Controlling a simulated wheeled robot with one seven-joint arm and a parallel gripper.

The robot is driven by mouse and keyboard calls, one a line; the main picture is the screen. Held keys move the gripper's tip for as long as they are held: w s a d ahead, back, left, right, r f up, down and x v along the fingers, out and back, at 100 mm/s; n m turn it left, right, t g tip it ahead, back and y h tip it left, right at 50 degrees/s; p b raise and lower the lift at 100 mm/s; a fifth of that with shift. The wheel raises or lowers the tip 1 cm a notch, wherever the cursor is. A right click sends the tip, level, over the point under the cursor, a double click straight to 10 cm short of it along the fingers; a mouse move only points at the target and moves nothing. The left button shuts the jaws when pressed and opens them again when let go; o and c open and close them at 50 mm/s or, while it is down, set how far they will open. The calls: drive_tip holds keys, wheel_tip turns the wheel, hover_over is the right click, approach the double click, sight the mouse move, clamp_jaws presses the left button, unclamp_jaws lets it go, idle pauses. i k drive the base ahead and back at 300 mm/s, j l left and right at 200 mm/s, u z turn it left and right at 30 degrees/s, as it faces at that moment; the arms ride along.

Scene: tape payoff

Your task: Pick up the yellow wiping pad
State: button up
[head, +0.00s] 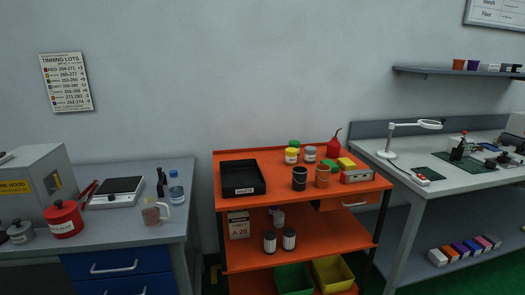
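A yellow block that looks like the wiping pad (346,163) is at the right end of the orange cart's top shelf (284,187). It sits at a small grey and red box (357,176); I cannot tell whether it rests on the box or behind it. A green piece (330,164) is just left of it, and an orange-brown bucket (322,177) stands in front to the left. My gripper is not in view.
The cart top also holds a black tray (243,191), a dark bucket (300,184), a yellow-lidded jar (291,158), a grey-lidded jar (310,157) and a red spouted bottle (334,146). Benches stand left (140,229) and right (455,179).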

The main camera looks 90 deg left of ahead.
sight(346, 163)
drive_tip(key=u, duration=1.95)
drive_tip(key=z, duration=3.55)
drive_tip(key=u, duration=3.55)
